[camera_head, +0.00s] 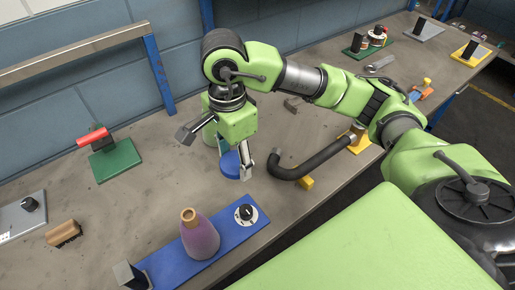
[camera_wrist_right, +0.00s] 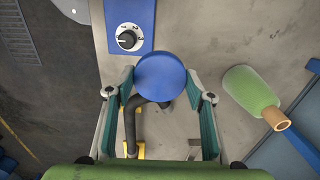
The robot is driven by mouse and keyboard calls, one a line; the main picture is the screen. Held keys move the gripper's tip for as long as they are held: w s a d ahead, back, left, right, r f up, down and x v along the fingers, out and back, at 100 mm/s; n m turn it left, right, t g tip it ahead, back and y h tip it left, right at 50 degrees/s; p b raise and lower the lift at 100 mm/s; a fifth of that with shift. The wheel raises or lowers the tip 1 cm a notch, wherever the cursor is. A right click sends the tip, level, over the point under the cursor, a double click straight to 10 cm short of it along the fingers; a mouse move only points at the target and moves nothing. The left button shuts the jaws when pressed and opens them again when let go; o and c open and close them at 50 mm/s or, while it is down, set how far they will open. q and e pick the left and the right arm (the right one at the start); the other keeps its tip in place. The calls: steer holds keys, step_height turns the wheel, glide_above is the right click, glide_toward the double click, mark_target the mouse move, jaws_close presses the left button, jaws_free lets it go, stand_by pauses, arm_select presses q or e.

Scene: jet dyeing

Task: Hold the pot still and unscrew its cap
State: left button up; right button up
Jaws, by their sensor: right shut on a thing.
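The pot with its round blue cap (camera_head: 230,165) stands on the bench below my right gripper (camera_head: 220,155). In the right wrist view the blue cap (camera_wrist_right: 161,77) shows from above as a flat disc between the two fingers of my right gripper (camera_wrist_right: 161,108). The right gripper is shut on the pot, with one finger on each side. The pot's body is mostly hidden under the cap and behind the gripper, so I cannot tell whether the cap is loose. My left gripper is not in view.
A black bent pipe (camera_head: 318,164) on yellow supports lies right of the pot. A green bottle (camera_wrist_right: 250,92) stands close by. A purple bottle (camera_head: 200,236) and a dial (camera_head: 246,213) are on a blue board in front. A red-handled device (camera_head: 92,137) sits at left.

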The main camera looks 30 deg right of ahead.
steer(key=w+d+f+p, duration=0.1)
steer(key=w+d+f, duration=0.3)
steer(key=w+d+f+p, duration=0.2)
steer(key=w+d+f, duration=0.2)
steer(key=w, duration=0.1)
steer(key=shift+d+f, duration=0.1)
steer(key=shift+f, duration=0.15)
steer(key=shift+w+d+f, duration=0.25)
steer(key=shift+f, duration=0.2)
step_height(320, 180, down, 2)
steer(key=shift+f+p, duration=0.1)
steer(key=shift+p, duration=0.7)
steer(key=shift+f, duration=0.4)
steer(key=shift+f, duration=0.1)
